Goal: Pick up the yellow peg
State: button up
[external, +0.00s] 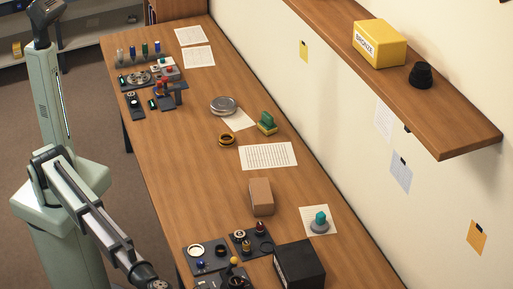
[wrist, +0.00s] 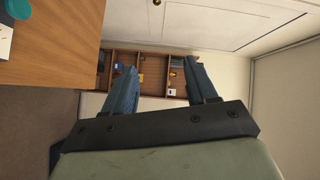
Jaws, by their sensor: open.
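A small item with a round yellow top (external: 233,261) stands at the bottom of the external view, among the dark trays at the near end of the table. It looks like the yellow peg, but it is too small to be sure. My gripper (wrist: 160,70) shows in the wrist view with its two blue-grey fingers apart and nothing between them. In the external view my arm runs off the bottom edge, so the gripper is hidden there. The wrist view does not show the yellow item.
Dark trays (external: 206,257) hold rings and small parts. A black box (external: 299,265) stands right of them, with a brown box (external: 261,197) behind. A rack of coloured pegs (external: 140,55) is at the far end. The table's middle left is clear. A wall shelf (external: 440,110) overhangs the right.

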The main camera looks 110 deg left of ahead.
jog(key=a+f+n+g+y, duration=0.1)
jog(key=a+n+g+y, duration=0.45)
jog(key=a, duration=0.95)
jog(key=a+f+n+g+y, duration=0.2)
jog(key=a+n, duration=0.6)
jog(key=a, duration=0.7)
jog(key=n+g+h, duration=0.6)
jog(key=n+g, duration=0.2)
jog(key=g, duration=0.2)
send_near(247, 242)
jog(key=shift+m, duration=0.25)
notch_tip(247, 242, down, 5)
jog(key=shift+w+a+r, duration=0.1)
jog(key=shift+w+a, duration=0.05)
jog(key=shift+f, duration=2.65)
grip_shut()
